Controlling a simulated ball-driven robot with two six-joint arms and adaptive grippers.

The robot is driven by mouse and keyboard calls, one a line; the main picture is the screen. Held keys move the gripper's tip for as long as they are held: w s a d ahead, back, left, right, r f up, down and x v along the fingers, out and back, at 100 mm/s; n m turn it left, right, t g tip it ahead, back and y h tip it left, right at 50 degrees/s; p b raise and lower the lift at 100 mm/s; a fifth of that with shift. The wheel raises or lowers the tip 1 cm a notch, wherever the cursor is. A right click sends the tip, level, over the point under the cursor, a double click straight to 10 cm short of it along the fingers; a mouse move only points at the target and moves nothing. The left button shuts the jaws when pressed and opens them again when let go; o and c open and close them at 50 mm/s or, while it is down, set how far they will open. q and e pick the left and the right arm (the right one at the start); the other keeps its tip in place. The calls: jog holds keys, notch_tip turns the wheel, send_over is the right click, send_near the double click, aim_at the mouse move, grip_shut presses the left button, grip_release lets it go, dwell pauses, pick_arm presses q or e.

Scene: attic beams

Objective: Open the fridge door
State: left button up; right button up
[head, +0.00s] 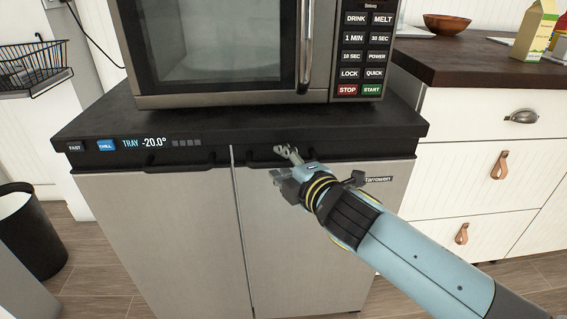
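The fridge (160,235) is a low two-door unit with grey metal fronts and a black top with a lit display reading "TRAY -20.0°". Its left and right doors look closed, with a thin vertical seam between them. Dark grips run along the top edge of each door. My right gripper (284,164) is in front of the upper part of the right door (320,240), near its dark grip (262,157). Its fingers are spread and nothing shows between them. I cannot tell whether a finger touches the grip. My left gripper is out of view.
A microwave (210,95) stands on the fridge top. White drawers (480,170) under a dark counter (480,70) stand at the right, with a brown bowl and cartons on it. A black bin (30,235) stands on the wooden floor at the left.

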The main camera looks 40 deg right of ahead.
grip_shut()
dwell(0.4)
